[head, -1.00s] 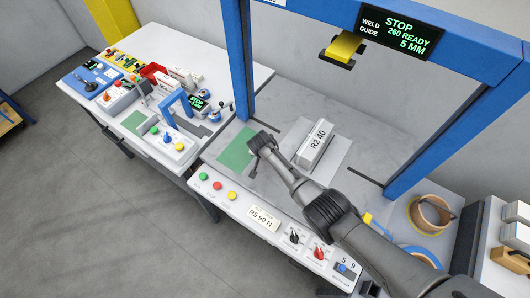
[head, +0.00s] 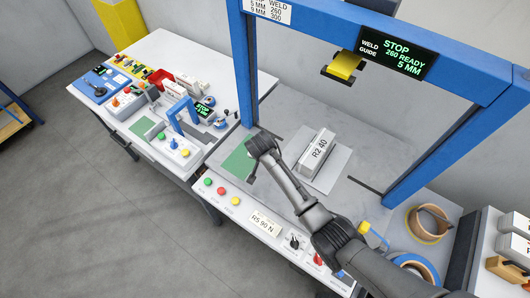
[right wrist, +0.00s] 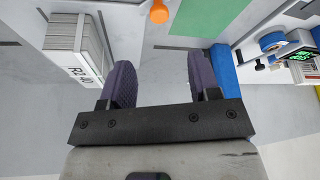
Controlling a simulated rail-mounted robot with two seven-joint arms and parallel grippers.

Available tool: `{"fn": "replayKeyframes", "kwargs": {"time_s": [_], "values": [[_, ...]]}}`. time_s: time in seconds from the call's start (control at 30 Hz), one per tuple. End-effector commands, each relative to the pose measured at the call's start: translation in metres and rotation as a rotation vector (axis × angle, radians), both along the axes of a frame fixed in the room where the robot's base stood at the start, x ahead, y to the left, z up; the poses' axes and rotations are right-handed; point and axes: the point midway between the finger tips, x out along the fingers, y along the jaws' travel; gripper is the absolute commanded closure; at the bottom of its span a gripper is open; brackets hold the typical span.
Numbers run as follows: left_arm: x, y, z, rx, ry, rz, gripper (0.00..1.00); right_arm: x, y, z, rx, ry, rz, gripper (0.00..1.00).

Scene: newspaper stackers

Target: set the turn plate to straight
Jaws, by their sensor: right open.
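A light grey plate (head: 328,184), which looks like the turn plate, lies flat on the strapping machine's table. A grey-white bundle labelled R2 40 (head: 318,154) rests on it and covers its middle; its long side runs diagonally in the head view. My right gripper (head: 252,165) is left of the bundle, over the edge of the green pad (head: 235,166). In the right wrist view my right gripper (right wrist: 160,82) is open and empty, with the R2 40 bundle (right wrist: 75,42) beyond its left finger. My left gripper is out of view.
A blue arch (head: 240,75) with a yellow guide (head: 343,67) spans the table. A sign (head: 393,55) reads STOP, 260 READY, 5 MM. Coloured buttons (head: 221,190) line the front panel. Tape rolls (head: 428,220) stand at right. A second bench (head: 190,60) with small devices is at left.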

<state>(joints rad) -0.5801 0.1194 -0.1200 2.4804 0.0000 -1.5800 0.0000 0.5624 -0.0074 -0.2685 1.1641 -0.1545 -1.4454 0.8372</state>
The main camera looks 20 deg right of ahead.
Motion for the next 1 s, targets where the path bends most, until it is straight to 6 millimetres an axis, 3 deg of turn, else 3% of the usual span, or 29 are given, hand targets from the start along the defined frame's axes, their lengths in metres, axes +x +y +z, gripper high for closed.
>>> {"fn": "replayKeyframes", "kwargs": {"time_s": [0.3, 1.0], "values": [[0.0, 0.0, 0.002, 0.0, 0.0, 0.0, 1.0, -0.007, 0.004, 0.017, 0.001, 0.001, -0.001, 0.44], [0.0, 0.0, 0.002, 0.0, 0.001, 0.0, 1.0, -0.007, 0.004, 0.018, -0.013, 0.01, 0.038, 0.44]]}}
